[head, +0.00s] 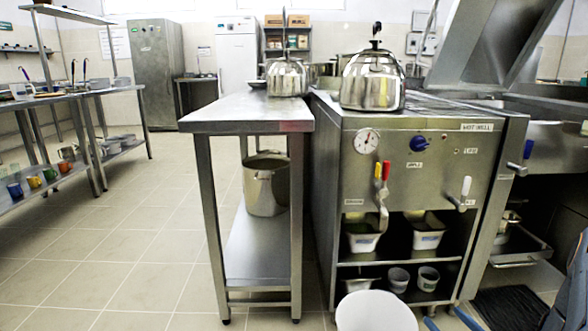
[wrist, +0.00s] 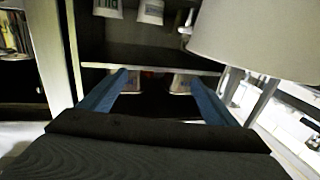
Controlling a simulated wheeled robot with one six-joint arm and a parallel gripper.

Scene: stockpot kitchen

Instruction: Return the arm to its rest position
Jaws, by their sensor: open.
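My gripper (wrist: 160,77) shows in the wrist view as two blue fingers set wide apart, so it is open. Nothing is visible between the fingers except the dark background and small containers beyond them. The fingers are low, facing open shelving (wrist: 150,57). A large pale round object (wrist: 265,35) is close by at the upper right. I cannot tell what it is.
A steel cooking unit (head: 380,185) with a lever tap and open shelves stands ahead. A kettle (head: 373,92) is on it. Beside it is a steel table (head: 245,118) with a stockpot (head: 266,190) on its lower shelf. The tiled floor (head: 130,245) at left is clear.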

